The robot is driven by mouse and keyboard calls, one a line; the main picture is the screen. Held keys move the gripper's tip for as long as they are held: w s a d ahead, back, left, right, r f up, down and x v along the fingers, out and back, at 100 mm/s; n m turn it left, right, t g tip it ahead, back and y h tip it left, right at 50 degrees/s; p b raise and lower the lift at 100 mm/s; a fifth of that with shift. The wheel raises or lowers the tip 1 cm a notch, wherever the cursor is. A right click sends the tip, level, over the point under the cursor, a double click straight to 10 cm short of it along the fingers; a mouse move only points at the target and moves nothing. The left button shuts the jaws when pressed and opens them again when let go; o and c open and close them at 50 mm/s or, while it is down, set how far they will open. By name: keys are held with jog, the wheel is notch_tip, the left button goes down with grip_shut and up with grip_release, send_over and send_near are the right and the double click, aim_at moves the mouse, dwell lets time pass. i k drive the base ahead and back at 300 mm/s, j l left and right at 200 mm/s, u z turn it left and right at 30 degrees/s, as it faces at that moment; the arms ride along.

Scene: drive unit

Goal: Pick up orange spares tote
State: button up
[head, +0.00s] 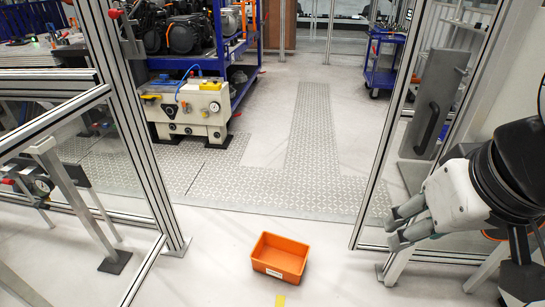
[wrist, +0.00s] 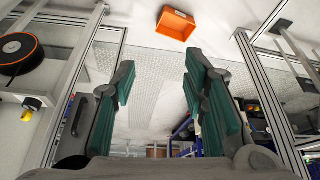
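The orange tote (head: 281,258) is an open, empty-looking box with a small white label on its front wall. It stands upright on the light floor at the bottom middle of the head view, in the gap between two aluminium frame posts. It also shows at the top of the wrist view (wrist: 176,24). My gripper (head: 393,230) is at the right of the head view, well to the right of the tote and apart from it. In the wrist view my gripper (wrist: 165,85) has its two green-padded fingers spread wide with nothing between them.
Aluminium frame posts stand left (head: 135,120) and right (head: 385,130) of the tote. A yellow mark (head: 280,300) lies on the floor in front of it. A white machine (head: 190,108) and a blue rack (head: 228,50) stand behind at left. The floor around the tote is clear.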

aim_at(275, 255)
jog(key=i+l+u, duration=0.45)
jog(key=i+l, duration=0.2)
jog(key=i+l+u, duration=0.2)
jog(key=l, duration=0.3)
jog(key=i+l+u, duration=0.2)
jog(key=l, duration=0.25)
jog(key=i, duration=0.1)
